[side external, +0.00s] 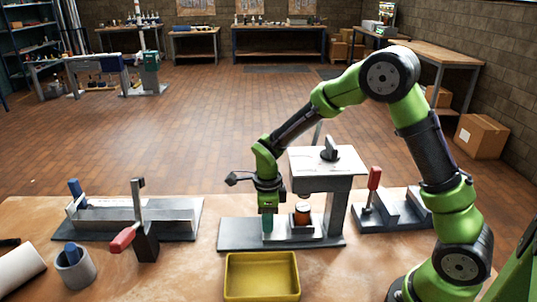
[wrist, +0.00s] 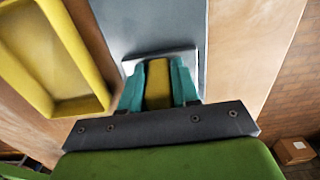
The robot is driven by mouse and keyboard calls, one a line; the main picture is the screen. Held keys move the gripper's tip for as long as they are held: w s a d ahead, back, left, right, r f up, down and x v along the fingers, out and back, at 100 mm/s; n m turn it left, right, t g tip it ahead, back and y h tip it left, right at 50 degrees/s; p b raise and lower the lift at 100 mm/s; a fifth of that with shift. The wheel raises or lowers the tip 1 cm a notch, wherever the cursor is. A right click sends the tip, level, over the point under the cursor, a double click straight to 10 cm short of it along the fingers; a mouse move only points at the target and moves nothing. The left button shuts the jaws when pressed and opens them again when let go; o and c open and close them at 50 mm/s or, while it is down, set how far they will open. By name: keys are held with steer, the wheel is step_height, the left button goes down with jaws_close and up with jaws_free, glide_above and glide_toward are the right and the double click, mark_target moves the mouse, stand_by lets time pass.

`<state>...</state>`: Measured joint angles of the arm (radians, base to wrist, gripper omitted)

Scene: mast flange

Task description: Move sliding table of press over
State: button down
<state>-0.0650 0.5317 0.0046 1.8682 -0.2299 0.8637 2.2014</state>
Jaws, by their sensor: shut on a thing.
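The press (side external: 333,165) stands on a long grey base (side external: 230,236) on the bench, with a pale top plate and a dark lever. A copper-coloured cylinder (side external: 302,215) stands under its head. My gripper (side external: 267,228) points down over the left part of the base, left of the cylinder. In the wrist view, my gripper's teal fingers (wrist: 158,88) are shut on a yellow block-like piece (wrist: 158,80), which stands at a small silver plate (wrist: 130,66) on the grey base. I cannot clearly tell the sliding table's outline; my fingers hide part of it.
A yellow tray (side external: 262,258) lies in front of the press and shows in the wrist view (wrist: 98,103). A red-handled clamp (side external: 147,240) and a long fixture (side external: 180,217) stand left. A red-levered fixture (side external: 395,212) stands right. A grey cup (side external: 76,272) is front left.

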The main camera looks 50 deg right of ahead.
steer(key=w+a, duration=0.8)
steer(key=shift+w+a+r, duration=0.1)
steer(key=shift+w+a, duration=0.2)
steer(key=shift+w, duration=0.05)
steer(key=c, duration=0.9)
jaws_free()
steer(key=shift+s, duration=0.1)
step_height(320, 180, up, 17)
steer(key=shift+f, duration=0.1)
steer(key=shift+d, duration=0.1)
